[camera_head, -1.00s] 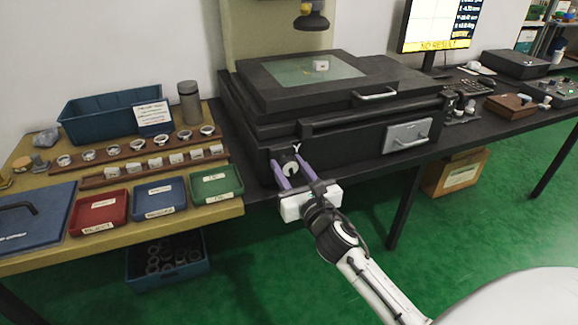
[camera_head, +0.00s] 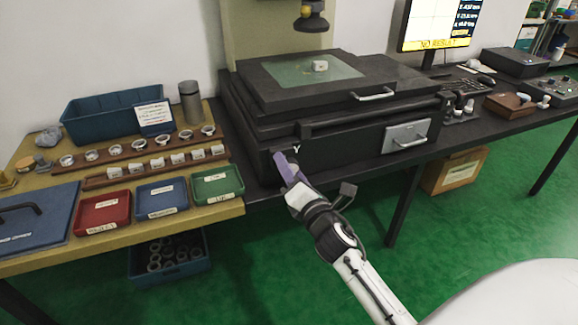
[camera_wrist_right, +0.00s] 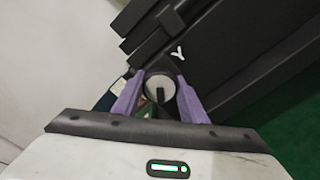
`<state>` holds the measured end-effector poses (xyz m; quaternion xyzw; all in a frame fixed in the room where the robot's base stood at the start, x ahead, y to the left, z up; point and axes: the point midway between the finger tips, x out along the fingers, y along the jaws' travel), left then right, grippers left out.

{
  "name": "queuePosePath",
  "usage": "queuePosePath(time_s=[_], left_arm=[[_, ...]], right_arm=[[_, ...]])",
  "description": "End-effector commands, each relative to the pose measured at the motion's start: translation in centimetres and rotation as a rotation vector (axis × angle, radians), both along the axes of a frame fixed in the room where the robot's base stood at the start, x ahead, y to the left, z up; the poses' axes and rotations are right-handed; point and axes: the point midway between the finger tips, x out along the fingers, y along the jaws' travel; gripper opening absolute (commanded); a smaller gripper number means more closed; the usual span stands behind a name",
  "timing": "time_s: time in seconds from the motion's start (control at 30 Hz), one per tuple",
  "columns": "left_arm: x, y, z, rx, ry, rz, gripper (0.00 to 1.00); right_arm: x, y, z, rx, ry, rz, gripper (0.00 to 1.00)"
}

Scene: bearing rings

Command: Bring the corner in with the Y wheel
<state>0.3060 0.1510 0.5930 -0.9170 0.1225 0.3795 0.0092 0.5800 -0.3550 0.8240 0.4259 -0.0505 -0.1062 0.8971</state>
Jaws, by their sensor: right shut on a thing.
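The Y wheel (camera_wrist_right: 160,88) is a pale round knob with a dark slot, on the black front of the measuring machine (camera_head: 345,148) below a white Y letter (camera_head: 296,149). My right gripper (camera_head: 283,163) is shut on it. The wrist view shows the two purple fingers of this gripper (camera_wrist_right: 160,91) on either side of the wheel. In the head view the fingers hide the wheel. A small pale part (camera_head: 320,66) sits on the machine's greenish glass stage (camera_head: 290,72). My left gripper is not in view.
The monitor (camera_head: 437,22) shows a yellow NO RESULT bar. At left, a bench holds rows of rings (camera_head: 114,150), red, blue and green trays (camera_head: 217,184) and a blue bin (camera_head: 95,124). Green floor lies open in front.

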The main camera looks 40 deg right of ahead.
Motion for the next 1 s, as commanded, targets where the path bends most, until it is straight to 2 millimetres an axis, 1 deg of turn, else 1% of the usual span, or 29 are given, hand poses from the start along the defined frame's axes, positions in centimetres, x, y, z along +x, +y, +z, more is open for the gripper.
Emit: queuePosePath(time_s=[0.23,0.63,1.0], left_arm=[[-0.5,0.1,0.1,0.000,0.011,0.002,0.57],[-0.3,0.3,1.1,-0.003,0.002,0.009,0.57],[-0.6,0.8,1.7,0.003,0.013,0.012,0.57]], right_arm=[[0.0,0.0,0.0,0.234,-0.055,-0.001,0.16],[0.0,0.0,0.1,0.602,-0.142,-0.002,0.16],[0.0,0.1,0.1,0.944,-0.224,-0.002,0.16]])
